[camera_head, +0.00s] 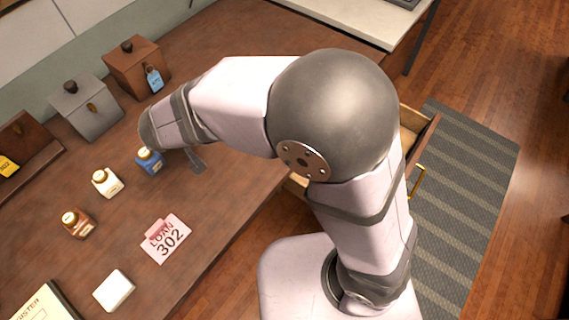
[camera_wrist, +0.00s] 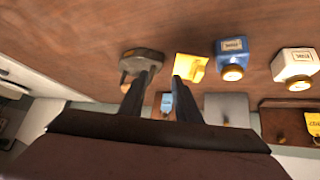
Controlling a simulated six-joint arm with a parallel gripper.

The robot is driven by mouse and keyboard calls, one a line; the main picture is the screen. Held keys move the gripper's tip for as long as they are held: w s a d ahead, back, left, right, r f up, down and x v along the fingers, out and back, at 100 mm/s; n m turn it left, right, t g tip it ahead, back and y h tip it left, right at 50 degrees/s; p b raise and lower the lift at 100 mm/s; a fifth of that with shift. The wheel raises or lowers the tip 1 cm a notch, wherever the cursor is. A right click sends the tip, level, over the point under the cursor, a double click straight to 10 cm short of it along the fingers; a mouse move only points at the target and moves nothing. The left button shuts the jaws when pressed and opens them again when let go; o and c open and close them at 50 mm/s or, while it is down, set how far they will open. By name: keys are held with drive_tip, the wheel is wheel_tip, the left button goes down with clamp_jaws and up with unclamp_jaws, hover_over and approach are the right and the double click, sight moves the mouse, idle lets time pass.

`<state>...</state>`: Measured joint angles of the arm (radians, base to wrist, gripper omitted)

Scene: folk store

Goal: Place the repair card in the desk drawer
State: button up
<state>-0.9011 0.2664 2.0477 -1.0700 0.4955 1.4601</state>
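A small yellow card with a raised tab (camera_wrist: 191,67) lies on the desk in the wrist view; no writing on it can be read, so I cannot tell if it is the repair card. In the head view my arm hides it. My gripper (camera_wrist: 165,77) has its two dark fingers apart with a narrow gap; the right fingertip overlaps the yellow card's near edge in the picture, and contact is unclear. The desk drawer (camera_head: 425,136) is pulled out at the desk's right side, partly hidden behind my arm, with a brass handle (camera_head: 418,182).
A pink "LOAN 302" card (camera_head: 166,239) lies on the desk near a white block (camera_head: 114,291). Blue (camera_head: 149,160), white (camera_head: 107,182) and brown (camera_head: 77,223) bottles stand in a row. Lidded boxes (camera_head: 86,106) line the back. A dark grey object (camera_wrist: 143,62) stands left of the yellow card.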

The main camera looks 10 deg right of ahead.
drive_tip(key=d+h, duration=0.1)
drive_tip(key=d, duration=0.3)
drive_tip(key=d+f+m+g, duration=0.1)
drive_tip(key=d, duration=0.4)
drive_tip(key=d+f+h, duration=0.1)
drive_tip(key=d, duration=0.3)
drive_tip(key=shift+w+d+m+g+h, duration=0.2)
drive_tip(key=shift+d+m+g+h, duration=0.1)
drive_tip(key=shift+m+g+h, duration=0.3)
drive_tip(key=shift+g+h, duration=0.1)
drive_tip(key=shift+g, duration=0.4)
drive_tip(key=d, duration=0.2)
drive_tip(key=s+d, duration=0.1)
drive_tip(key=d, duration=0.1)
drive_tip(key=s+d+f, duration=0.1)
drive_tip(key=d, duration=0.1)
drive_tip(key=shift+d, duration=0.25)
drive_tip(key=s+d+f+m+g+y, duration=0.1)
drive_tip(key=s+d+f+g, duration=0.2)
drive_tip(key=s+d, duration=0.8)
drive_tip(key=s+g, duration=0.1)
drive_tip(key=s, duration=0.2)
drive_tip(key=shift+d+m+g+y, duration=0.2)
drive_tip(key=shift+m+g+y, duration=0.1)
drive_tip(key=shift+o, duration=0.6)
drive_tip(key=shift+s+f, duration=0.15)
drive_tip(key=shift+s, duration=0.15)
drive_tip(key=shift+w, duration=0.1)
